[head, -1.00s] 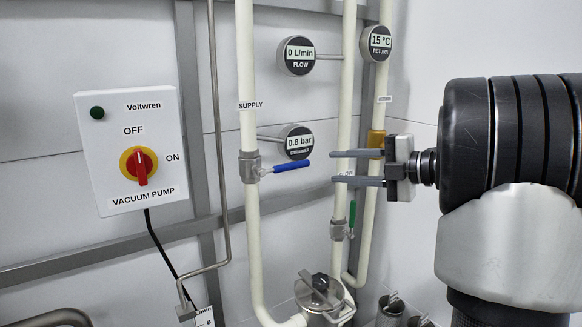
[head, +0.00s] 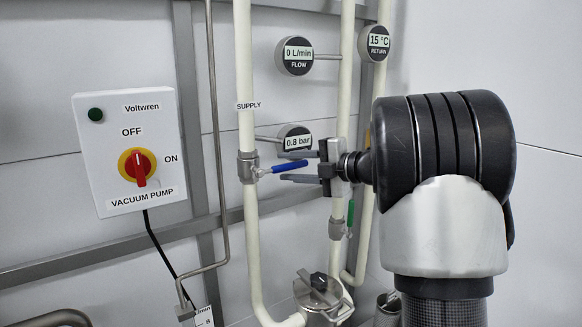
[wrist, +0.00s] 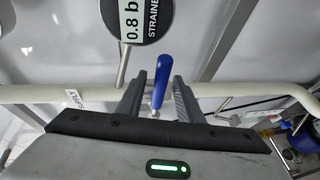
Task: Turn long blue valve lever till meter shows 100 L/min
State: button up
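The long blue valve lever (head: 290,167) sticks out to the right from the valve on the supply pipe (head: 247,166). The flow meter (head: 295,55) reads 0 L/min. My gripper (head: 298,167) is open, with its two fingers reaching left around the lever's free end. In the wrist view the blue lever (wrist: 161,82) lies between the open fingers (wrist: 158,95), with a gap on each side. The strainer gauge (head: 295,138) reads 0.8 bar and is partly hidden behind my gripper.
The return gauge (head: 375,42) reads 15 °C. A vacuum pump switch box (head: 130,150) is on the wall at left. A steel lidded vessel (head: 318,295) stands below.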

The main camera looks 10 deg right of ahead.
grip_shut()
jog(key=shift+f, duration=0.1)
jog(key=shift+f+m+y, duration=0.3)
jog(key=shift+f+m, duration=0.3)
notch_tip(320, 180, down, 5)
jog(key=s+a+m+t+y+b, duration=0.1)
jog(key=a+m+t+y+b, duration=0.1)
jog(key=m+b, duration=0.3)
jog(key=shift+a+f+m+b, duration=0.15)
jog(key=shift+a+m+b, duration=0.2)
jog(key=shift+m, duration=1.05)
jog(key=shift+s, duration=0.1)
